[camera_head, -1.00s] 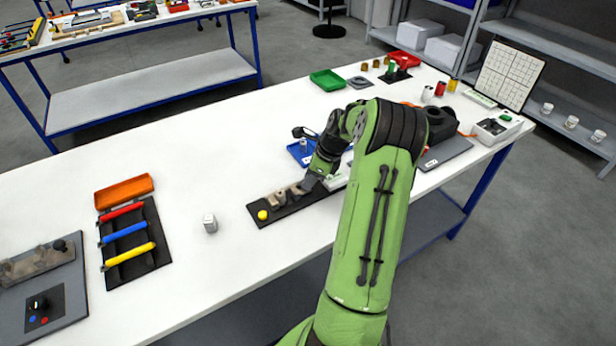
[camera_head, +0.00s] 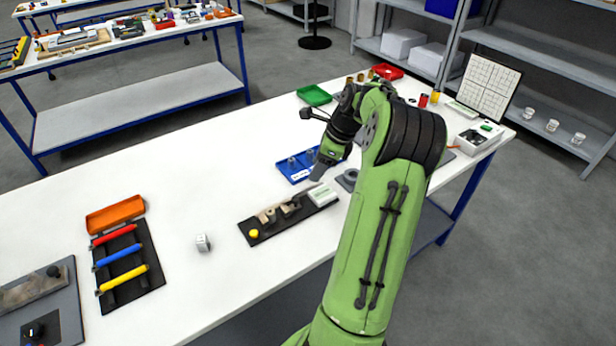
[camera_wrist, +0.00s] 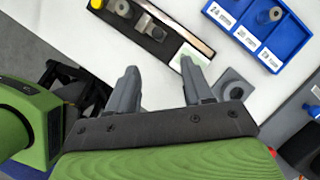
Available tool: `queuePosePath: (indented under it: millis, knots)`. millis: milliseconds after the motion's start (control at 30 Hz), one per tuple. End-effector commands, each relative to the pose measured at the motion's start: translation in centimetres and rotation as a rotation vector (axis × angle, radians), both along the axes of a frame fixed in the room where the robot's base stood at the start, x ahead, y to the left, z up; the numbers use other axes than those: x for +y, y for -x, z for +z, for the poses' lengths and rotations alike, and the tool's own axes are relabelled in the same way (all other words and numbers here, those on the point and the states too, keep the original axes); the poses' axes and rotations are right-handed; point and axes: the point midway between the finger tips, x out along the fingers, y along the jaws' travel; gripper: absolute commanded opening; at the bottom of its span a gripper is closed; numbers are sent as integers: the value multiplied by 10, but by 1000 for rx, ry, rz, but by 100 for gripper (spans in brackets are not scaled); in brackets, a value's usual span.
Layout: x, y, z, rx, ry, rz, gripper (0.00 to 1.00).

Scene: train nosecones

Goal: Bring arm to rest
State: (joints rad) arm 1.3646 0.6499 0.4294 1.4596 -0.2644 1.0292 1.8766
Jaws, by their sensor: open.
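My green arm reaches over the white table from the front in the head view. My gripper (camera_head: 318,172) hangs above the table, just behind the black strip board (camera_head: 262,222) and beside the blue tray (camera_head: 293,172). In the wrist view my gripper (camera_wrist: 160,88) shows two grey fingers wide apart, with nothing between them. The blue tray (camera_wrist: 268,50), with labelled compartments and grey round parts, is at the upper right.
A small white block (camera_head: 203,243) stands left of the strip board. A black rack (camera_head: 125,270) holds red, blue and yellow bars, with an orange tray (camera_head: 115,214) behind it. A green tray (camera_head: 314,95) is at the back. The table's middle left is clear.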

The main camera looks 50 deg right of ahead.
Motion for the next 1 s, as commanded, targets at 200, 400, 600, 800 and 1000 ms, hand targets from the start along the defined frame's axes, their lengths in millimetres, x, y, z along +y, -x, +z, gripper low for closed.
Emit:
queuePosePath:
  millis: [200, 400, 600, 800, 1000]
  knots:
    - [-4, 9, 25, 0, 0, 0, 51]
    - [-5, 9, 24, 0, 0, 0, 51]
    - [-4, 9, 24, 0, 0, 0, 51]
    - [-2, 7, 25, 1, 5, 11, 51]
    - [96, -27, 68, 29, 234, 500, 51]
